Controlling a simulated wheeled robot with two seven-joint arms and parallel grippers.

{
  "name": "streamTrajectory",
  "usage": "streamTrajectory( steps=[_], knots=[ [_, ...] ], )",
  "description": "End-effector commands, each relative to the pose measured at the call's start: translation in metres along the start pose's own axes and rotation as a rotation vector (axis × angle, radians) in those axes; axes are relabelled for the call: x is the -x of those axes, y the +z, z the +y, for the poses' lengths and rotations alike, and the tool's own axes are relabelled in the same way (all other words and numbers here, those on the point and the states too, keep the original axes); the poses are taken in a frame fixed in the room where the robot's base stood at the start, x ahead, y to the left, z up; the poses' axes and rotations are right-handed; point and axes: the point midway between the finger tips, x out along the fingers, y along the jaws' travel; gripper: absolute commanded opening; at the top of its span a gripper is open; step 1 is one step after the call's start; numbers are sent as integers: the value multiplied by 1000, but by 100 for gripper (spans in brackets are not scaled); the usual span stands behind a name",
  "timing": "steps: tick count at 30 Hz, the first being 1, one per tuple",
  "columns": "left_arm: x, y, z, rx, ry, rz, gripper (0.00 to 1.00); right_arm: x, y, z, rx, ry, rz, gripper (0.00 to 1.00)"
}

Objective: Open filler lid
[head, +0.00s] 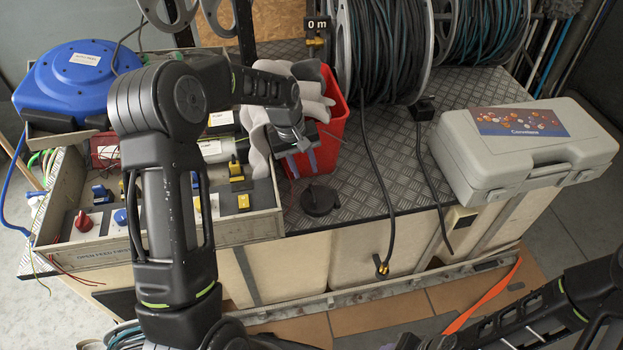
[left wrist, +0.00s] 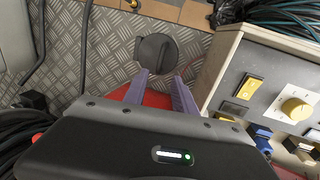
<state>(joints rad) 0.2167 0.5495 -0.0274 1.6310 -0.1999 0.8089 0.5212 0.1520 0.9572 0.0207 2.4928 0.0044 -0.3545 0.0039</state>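The filler lid appears to be the round black cap (head: 320,200) near the front edge of the metal deck. It lies flat on the plate and has a raised grip across its top. In the left wrist view the cap (left wrist: 157,54) sits just beyond my fingertips. My left gripper (head: 303,164) is behind the cap in the head view, pointing down towards it. In the left wrist view its two purple fingers (left wrist: 160,82) are spread apart with nothing between them. The fingers look apart from the cap. My right arm shows at lower right, but its gripper is not visible.
A red bin (head: 334,135) with grey cloth stands right behind my left gripper. A control box (head: 262,227) with switches and knobs is to the left. Black cables (head: 381,190) hang over the deck to the right. A grey case (head: 520,150) lies farther right.

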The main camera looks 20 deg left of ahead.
Motion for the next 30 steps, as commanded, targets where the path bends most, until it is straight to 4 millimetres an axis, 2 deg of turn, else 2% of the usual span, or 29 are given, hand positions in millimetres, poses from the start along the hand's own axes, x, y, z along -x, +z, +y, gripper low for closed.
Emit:
streamTrajectory(
  steps=[10,24,30],
  knots=[
    [-8,1,0,-2,-1,-2,32,2,0,0,0,0,-1,36],
    [-72,1,0,-1,0,-2,32,13,2,-4,-3,5,-4,36],
    [-80,0,0,-2,1,0,32,13,2,-4,-4,5,-5,36]
  ],
)
